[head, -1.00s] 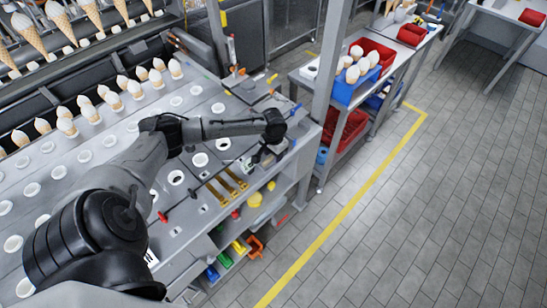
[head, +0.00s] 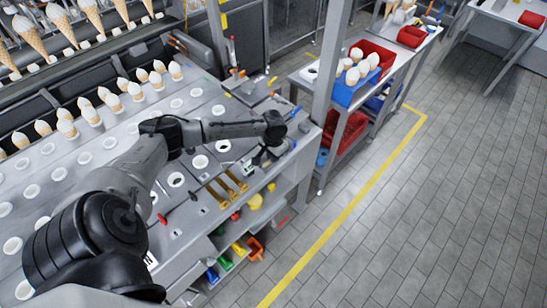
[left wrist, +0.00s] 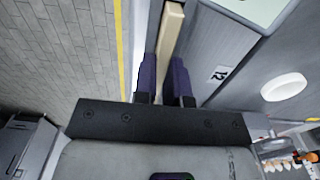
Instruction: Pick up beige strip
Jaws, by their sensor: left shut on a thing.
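The beige strip (left wrist: 170,28) shows in the left wrist view as a long, narrow bar running up between the fingers. My left gripper (left wrist: 165,68) is shut on it, with a dark purple finger on each side. In the head view my left gripper (head: 254,167) hangs at the right end of the metal worktable (head: 172,226). There the strip is too small to make out. My right gripper is not in view.
Brown-yellow tools (head: 228,186) lie on the table left of the gripper. Coloured bins (head: 240,246) and a yellow object (head: 255,201) sit on the shelf below. A post (head: 328,80) and a cart with a blue bin (head: 352,90) stand right.

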